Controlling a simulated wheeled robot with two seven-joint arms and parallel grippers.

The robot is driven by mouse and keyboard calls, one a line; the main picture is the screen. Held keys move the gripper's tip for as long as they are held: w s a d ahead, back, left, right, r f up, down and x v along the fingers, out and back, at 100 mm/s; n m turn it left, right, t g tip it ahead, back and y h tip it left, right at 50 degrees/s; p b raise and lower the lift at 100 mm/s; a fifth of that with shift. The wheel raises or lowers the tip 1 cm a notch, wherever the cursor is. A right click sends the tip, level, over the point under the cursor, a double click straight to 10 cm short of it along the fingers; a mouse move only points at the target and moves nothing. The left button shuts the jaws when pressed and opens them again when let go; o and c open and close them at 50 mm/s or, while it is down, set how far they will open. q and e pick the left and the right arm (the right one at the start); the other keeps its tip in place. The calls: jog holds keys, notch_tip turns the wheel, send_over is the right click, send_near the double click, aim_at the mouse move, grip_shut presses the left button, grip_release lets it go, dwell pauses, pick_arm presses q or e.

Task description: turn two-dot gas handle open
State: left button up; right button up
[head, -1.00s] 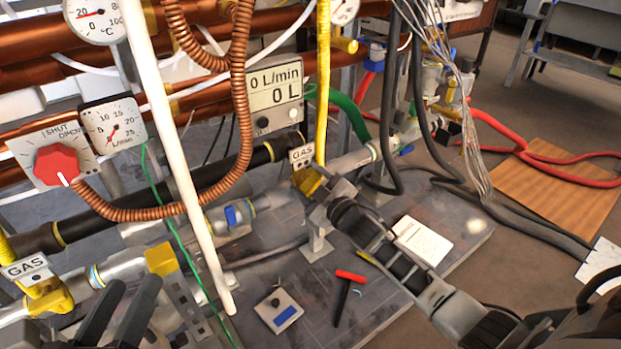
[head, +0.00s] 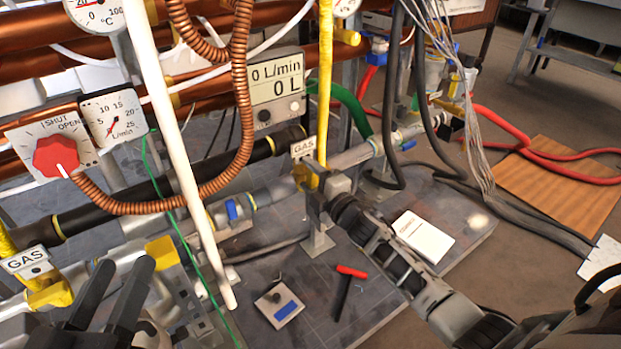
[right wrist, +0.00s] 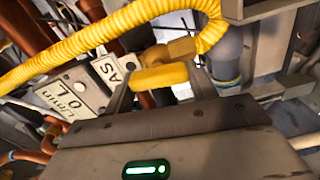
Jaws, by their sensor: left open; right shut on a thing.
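A yellow gas handle (head: 301,176) sits on the grey pipe under a GAS tag (head: 303,148). The dots on this tag are too small to count surely. My right gripper (head: 316,190) is at this handle and hides part of it. In the right wrist view the yellow handle (right wrist: 160,77) lies between the two fingers of my right gripper (right wrist: 161,88), which is shut on it. Another yellow handle (head: 48,292) is at the lower left under a second GAS tag (head: 27,260). My left gripper (head: 115,292) is open and empty, to the right of that second handle.
A white pole (head: 180,150) and a copper coil hose (head: 246,120) cross in front of the pipes. A red knob (head: 55,156) and a flow display (head: 275,85) are behind. A red-handled tool (head: 347,285) and a white booklet (head: 423,237) lie on the base plate.

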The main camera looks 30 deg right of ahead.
pick_arm(q)
jog(key=shift+r, duration=0.15)
pick_arm(e)
jog(key=shift+f+n, duration=0.1)
jog(key=shift+n, duration=0.2)
jog(key=o, duration=1)
jog(key=shift+s, duration=0.6)
pick_arm(q)
jog(key=f+g+p, duration=0.1)
jog(key=s+f+y+p, duration=0.1)
jog(key=p, duration=0.1)
jog(key=f+g+p, duration=0.1)
jog(key=f, duration=0.1)
jog(key=shift+s+n+g+y, duration=0.3)
jog(key=shift+s+n+y, duration=0.05)
jog(key=shift+n+y, duration=0.05)
pick_arm(e)
jog(key=s, duration=0.5)
jog(key=s+d, duration=0.1)
jog(key=s, duration=0.3)
jog(key=s+d, duration=0.1)
jog(key=s, duration=0.4)
jog(key=shift+s+d, duration=0.1)
jog(key=shift+s, duration=0.25)
pick_arm(q)
jog(key=shift+r+p, duration=0.1)
jog(key=shift+p, duration=0.25)
